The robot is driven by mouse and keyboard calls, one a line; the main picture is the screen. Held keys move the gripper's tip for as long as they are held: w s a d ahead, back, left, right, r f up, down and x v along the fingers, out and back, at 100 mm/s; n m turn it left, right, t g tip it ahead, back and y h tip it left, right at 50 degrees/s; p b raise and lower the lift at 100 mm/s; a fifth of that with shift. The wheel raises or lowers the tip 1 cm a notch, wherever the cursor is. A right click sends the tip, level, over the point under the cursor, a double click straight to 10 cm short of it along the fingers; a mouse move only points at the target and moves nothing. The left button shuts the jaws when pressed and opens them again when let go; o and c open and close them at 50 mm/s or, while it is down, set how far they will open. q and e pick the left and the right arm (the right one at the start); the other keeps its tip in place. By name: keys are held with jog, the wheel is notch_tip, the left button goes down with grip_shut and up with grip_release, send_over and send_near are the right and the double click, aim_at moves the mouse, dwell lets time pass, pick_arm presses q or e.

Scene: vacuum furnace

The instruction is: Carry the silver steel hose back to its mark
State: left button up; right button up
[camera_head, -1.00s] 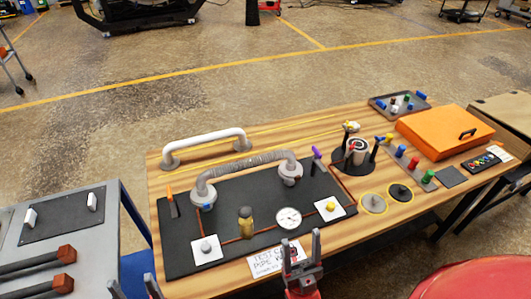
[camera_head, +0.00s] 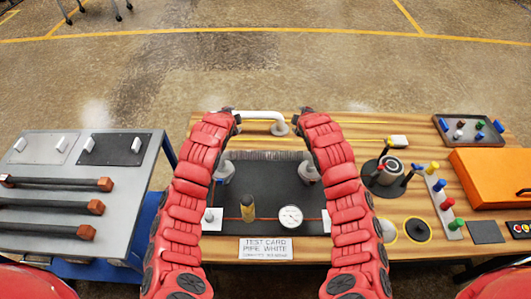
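The silver steel hose (camera_head: 265,155) is a grey corrugated pipe. It spans the back of the black board between two grey flanged ends, the left one (camera_head: 225,171) and the right one (camera_head: 308,172), and my forearms partly cover it. A smooth white pipe (camera_head: 262,115) lies behind it on the wooden table. My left gripper (camera_head: 231,116) is over the table beyond the hose, near the white pipe's left end. My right gripper (camera_head: 305,114) is just right of the white pipe's right end. Both grippers are small and mostly hidden by my arms; their opening is unclear.
Thin yellow lines (camera_head: 350,122) run across the table's back. A gauge (camera_head: 290,216) and brass fitting (camera_head: 247,207) stand on the board. A black round stand (camera_head: 384,178), orange case (camera_head: 492,174) and tray (camera_head: 470,129) are right. A grey cart (camera_head: 125,190) stands left.

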pick_arm(q)
jog(key=s+r+m+g+p, duration=0.1)
jog(key=s+r+g, duration=0.2)
jog(key=s, duration=0.3)
jog(key=s+d+r+m+g+y+p, duration=0.1)
jog(key=s+r+m+g, duration=0.1)
jog(key=s+g, duration=0.3)
jog(key=shift+s+r, duration=0.75)
jog(key=shift+r, duration=0.15)
pick_arm(e)
jog(key=s+r+n+g, duration=0.1)
jog(key=s+r+g, duration=0.2)
jog(key=s, duration=0.3)
jog(key=s+r+n+g+h, duration=0.1)
jog(key=s+r+n+g, duration=0.1)
jog(key=s+g, duration=0.3)
jog(key=shift+s+a+r, duration=0.2)
jog(key=shift+s+r, duration=0.5)
jog(key=shift+r, duration=0.2)
pick_arm(q)
jog(key=shift+w+d, duration=0.1)
jog(key=shift+f, duration=0.1)
pick_arm(e)
jog(key=shift+f, duration=0.1)
